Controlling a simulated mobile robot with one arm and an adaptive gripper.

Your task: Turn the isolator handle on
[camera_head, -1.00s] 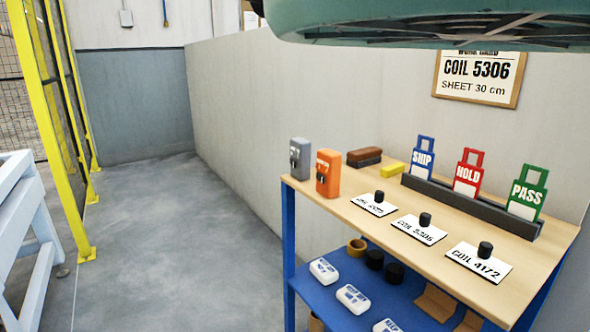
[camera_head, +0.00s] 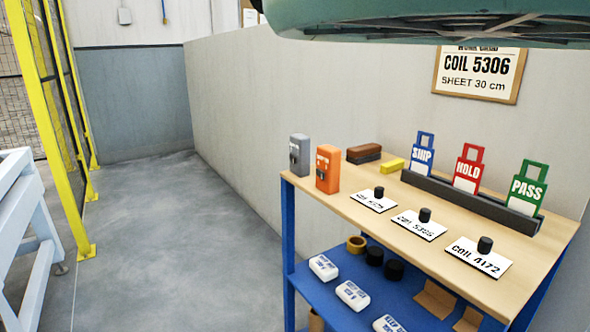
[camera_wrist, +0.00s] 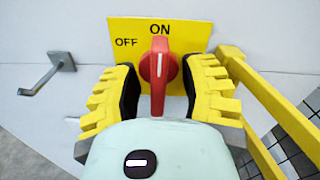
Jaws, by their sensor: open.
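The red isolator handle (camera_wrist: 158,72) sits on a yellow plate (camera_wrist: 188,34) marked OFF and ON, in the wrist view. The handle stands upright in the picture, its white line pointing up at the word ON. My gripper (camera_wrist: 160,92) is open, with one yellow ridged finger to the left of the handle and one to the right. Gaps show between the handle and both fingers. The handle's lower end is close to my gripper's pale body, which may hide part of it. Neither isolator nor gripper is visible in the head view.
A metal hook (camera_wrist: 48,76) sticks out left of the plate, and yellow bars (camera_wrist: 268,105) run close on the right. The head view shows a workbench (camera_head: 335,196) with tags, coil cards and two small devices, a yellow fence post (camera_head: 48,130) and clear floor (camera_head: 170,235).

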